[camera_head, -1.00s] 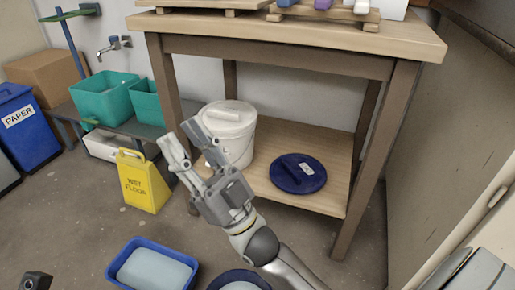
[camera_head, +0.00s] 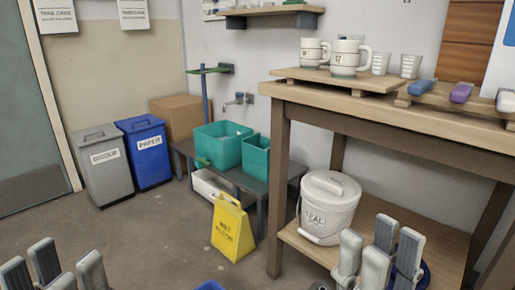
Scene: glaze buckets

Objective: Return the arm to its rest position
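My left gripper (camera_head: 55,272) is at the bottom left corner, fingers pointing up, with a gap between them and nothing in it. My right gripper (camera_head: 379,256) is at the bottom right, fingers pointing up and apart, with nothing seen held. It is in front of the table's lower shelf (camera_head: 437,236). The white lidded bucket (camera_head: 325,212), with lettering on its front, stands upright on that shelf, left of and beyond the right gripper. A dark blue lid (camera_head: 426,272) on the shelf is mostly hidden behind the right gripper's fingers.
The wooden table (camera_head: 385,122) carries mugs, cups and coloured blocks on boards. A yellow wet floor sign (camera_head: 231,228) stands left of it. Teal tubs (camera_head: 220,145) sit on a low bench. Grey (camera_head: 101,165) and blue (camera_head: 146,152) bins stand further left.

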